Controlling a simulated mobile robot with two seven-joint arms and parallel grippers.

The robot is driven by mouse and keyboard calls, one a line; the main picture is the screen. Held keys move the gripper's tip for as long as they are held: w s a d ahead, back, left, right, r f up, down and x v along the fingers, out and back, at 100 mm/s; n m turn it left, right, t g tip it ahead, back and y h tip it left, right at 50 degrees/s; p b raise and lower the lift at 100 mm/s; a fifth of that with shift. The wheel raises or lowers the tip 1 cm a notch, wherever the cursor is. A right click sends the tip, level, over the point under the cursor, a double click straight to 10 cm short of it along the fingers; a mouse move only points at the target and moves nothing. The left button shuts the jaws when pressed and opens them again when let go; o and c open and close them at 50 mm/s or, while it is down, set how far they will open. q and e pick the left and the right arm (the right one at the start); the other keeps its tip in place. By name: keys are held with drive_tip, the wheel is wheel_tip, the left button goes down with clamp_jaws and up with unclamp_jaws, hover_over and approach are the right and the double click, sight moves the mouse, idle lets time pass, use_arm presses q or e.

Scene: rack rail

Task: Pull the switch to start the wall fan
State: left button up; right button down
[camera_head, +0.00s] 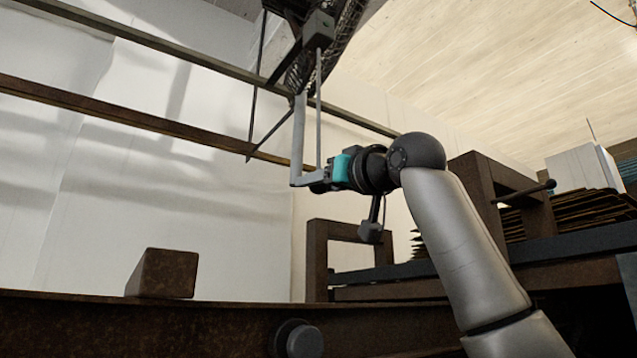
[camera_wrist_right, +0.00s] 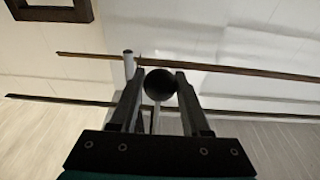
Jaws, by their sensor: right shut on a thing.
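The wall fan (camera_head: 340,45) is at the top of the head view, its dark wire cage partly cut off by the frame edge. A grey switch box (camera_head: 318,29) is at the fan, and a thin pull rod (camera_head: 318,110) hangs from it. My right gripper (camera_head: 320,186) is at the rod's lower end. In the right wrist view, a dark ball knob (camera_wrist_right: 160,84) sits between the two fingers of my right gripper (camera_wrist_right: 160,80), which is shut on it. A pale rod runs from the knob. My left gripper is not in view.
Long rusty rails (camera_head: 130,118) cross the white wall. A rusty beam (camera_head: 150,325) and block (camera_head: 165,273) are below. Rusty frames and stacked sheets (camera_head: 575,210) stand right.

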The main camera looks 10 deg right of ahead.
drive_tip(key=shift+f, duration=0.3)
drive_tip(key=shift+r+p, duration=0.8)
drive_tip(key=shift+r, duration=0.3)
drive_tip(key=shift+c, duration=1.2)
unclamp_jaws()
